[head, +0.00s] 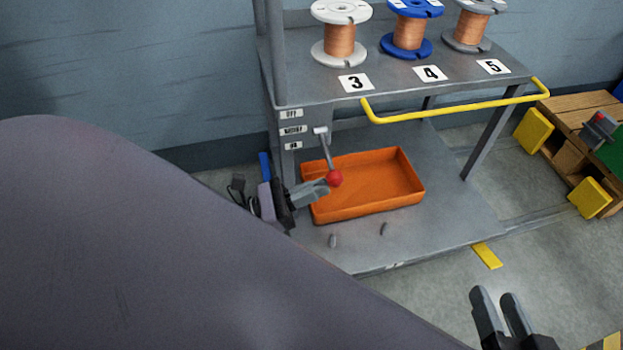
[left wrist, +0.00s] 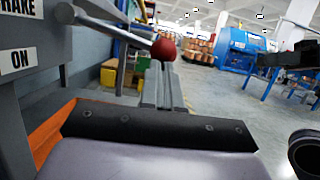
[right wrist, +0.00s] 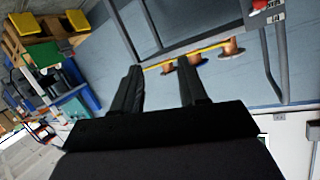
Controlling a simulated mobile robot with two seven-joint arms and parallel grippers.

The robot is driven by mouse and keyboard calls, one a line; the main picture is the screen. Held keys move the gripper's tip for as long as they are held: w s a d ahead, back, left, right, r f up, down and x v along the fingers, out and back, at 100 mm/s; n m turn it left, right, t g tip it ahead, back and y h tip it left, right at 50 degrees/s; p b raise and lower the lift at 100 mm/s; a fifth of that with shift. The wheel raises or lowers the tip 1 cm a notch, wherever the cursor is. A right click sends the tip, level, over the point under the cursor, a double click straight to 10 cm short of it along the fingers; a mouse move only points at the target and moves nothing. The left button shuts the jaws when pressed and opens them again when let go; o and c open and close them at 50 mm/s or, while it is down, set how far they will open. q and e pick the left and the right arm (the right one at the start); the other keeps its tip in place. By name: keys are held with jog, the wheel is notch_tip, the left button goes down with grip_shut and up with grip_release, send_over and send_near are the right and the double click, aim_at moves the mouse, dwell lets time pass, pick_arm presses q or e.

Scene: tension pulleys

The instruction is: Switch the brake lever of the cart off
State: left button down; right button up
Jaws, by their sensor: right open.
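The brake lever (head: 327,155) is a grey rod with a red ball knob (head: 334,178), on the left post of the cart (head: 430,85). It hangs down and forward, beside labels (head: 291,130) reading OFF, BRAKE and ON. My left gripper (head: 322,187) is beside the knob, its fingers close together. In the left wrist view the knob (left wrist: 164,49) shows just beyond the fingertips (left wrist: 160,68); I cannot tell whether they touch. My right gripper (head: 497,295) is open and empty at the lower right; its parted fingers also show in the right wrist view (right wrist: 160,76).
An orange tray (head: 410,188) lies on the lower shelf, right behind the knob. Several copper spools (head: 340,40) stand on the upper shelf. A yellow handle (head: 455,108) runs along the cart's front. A wooden pallet (head: 570,115) stands at right.

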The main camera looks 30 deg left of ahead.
pick_arm(q)
notch_tip(320, 180, up, 9)
jog(key=n+t+y+p, duration=0.1)
jog(key=n+y+p, duration=0.2)
jog(key=n+p, duration=0.5)
jog(key=shift+p, duration=0.7)
pick_arm(e)
jog(key=shift+s+d+r+n+g+h, duration=0.1)
jog(key=shift+s+d+r+g+h, duration=0.15)
jog(key=shift+d+h, duration=0.4)
jog(key=shift+s+d+r+n+g+h, duration=0.15)
jog(key=shift+s+d+r+h, duration=0.2)
jog(key=shift+d, duration=0.5)
jog(key=shift+s+d+r+n+g+h, duration=0.1)
jog(key=shift+s+d+r+g+h, duration=0.15)
jog(key=shift+d+h, duration=0.4)
pick_arm(q)
jog(key=shift+r, duration=0.1)
pick_arm(e)
jog(key=shift+d, duration=0.1)
